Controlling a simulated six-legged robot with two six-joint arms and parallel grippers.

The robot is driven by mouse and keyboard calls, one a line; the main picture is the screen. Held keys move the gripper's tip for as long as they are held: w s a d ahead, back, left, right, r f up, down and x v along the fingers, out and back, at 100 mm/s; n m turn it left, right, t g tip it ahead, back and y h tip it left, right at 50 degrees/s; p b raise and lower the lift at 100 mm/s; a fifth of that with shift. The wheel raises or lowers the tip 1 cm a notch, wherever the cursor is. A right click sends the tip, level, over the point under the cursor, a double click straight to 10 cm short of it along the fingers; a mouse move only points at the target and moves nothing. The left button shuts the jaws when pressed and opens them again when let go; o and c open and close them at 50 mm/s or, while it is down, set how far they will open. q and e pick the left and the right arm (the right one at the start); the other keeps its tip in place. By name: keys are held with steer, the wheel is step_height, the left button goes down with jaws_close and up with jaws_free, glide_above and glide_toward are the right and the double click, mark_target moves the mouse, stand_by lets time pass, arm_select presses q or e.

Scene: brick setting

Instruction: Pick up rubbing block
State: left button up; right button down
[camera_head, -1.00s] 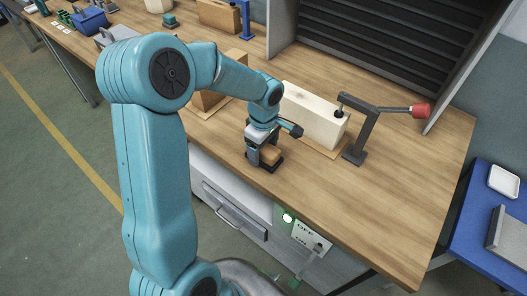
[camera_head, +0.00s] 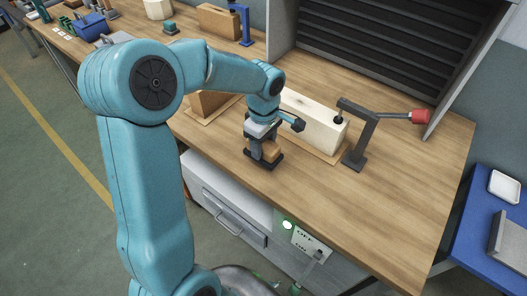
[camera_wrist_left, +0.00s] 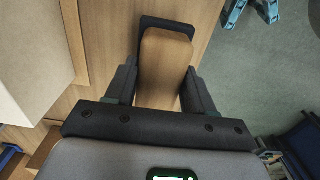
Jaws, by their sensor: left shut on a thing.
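The rubbing block (camera_head: 269,157) has a wooden grip on a dark, flat base. It sits upright near the front edge of the wooden workbench (camera_head: 400,200). My left gripper (camera_head: 262,146) comes down on it from above and is shut on its wooden part. In the left wrist view the block (camera_wrist_left: 165,52) lies between the two dark fingers of the gripper (camera_wrist_left: 162,88), and part of its dark base shows at the far end. I cannot make out any gap between the base and the bench. My right gripper is not in view.
A pale wood block (camera_head: 312,120) lies on a thin board just behind the gripper. A dark clamp with a red knob (camera_head: 420,116) stands to its right. The bench's front right is clear. A blue table (camera_head: 480,215) stands at the far right.

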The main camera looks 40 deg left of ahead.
arm_select(q)
step_height(320, 180, up, 16)
